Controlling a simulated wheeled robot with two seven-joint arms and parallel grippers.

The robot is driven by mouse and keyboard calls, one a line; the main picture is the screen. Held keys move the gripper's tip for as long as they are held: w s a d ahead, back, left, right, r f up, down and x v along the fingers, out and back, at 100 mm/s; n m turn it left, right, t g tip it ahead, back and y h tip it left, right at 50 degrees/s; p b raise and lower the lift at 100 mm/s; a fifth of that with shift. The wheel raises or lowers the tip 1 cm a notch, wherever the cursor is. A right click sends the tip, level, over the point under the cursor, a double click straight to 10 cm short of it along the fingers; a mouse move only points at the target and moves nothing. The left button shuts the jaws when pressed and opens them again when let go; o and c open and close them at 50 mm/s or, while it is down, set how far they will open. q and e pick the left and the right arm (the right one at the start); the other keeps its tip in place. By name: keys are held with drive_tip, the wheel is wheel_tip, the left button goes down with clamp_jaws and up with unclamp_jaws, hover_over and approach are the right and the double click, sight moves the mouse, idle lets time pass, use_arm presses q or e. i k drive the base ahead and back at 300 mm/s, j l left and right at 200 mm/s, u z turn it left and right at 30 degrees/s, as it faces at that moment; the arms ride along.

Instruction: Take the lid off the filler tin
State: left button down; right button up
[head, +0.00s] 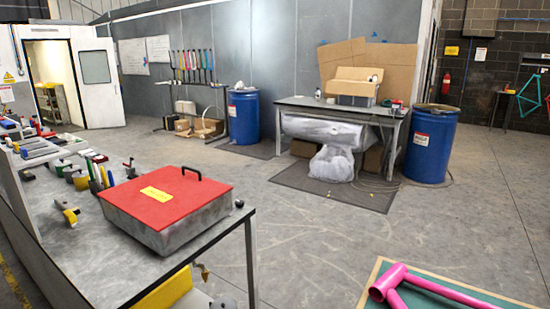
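Neither of my grippers is in view. I cannot pick out the filler tin for certain. Several small containers stand among tools on the grey bench (130,265) at the left, including a small green-and-dark one (60,166) and a yellow-marked one (80,180); they are too small to tell apart or to show whether lids are on. A wide metal box (175,235) stands near the bench's right end. It has a flat red lid (150,205) with a black handle and a yellow label, and the lid lies closed on it.
Upright tools (99,175) stand behind the metal box, and a yellow-and-grey tool (66,211) lies to its left. A pink frame (445,290) lies on a green-topped surface (400,272) at lower right. Blue drums (433,145) and a packing table (340,106) stand beyond open floor.

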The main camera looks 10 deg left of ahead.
sight(81, 174)
drive_tip(key=j, duration=0.5)
drive_tip(key=k+j+z, duration=0.15)
drive_tip(key=j, duration=0.85)
drive_tip(key=k+j+z, duration=0.1)
drive_tip(key=j, duration=0.4)
drive_tip(key=k+j+z, duration=0.1)
drive_tip(key=j, duration=0.4)
drive_tip(key=j+z, duration=0.15)
drive_tip(key=j, duration=0.7)
drive_tip(key=j+z, duration=0.1)
drive_tip(key=j, duration=0.75)
drive_tip(key=k+j+z, duration=0.15)
drive_tip(key=j, duration=0.65)
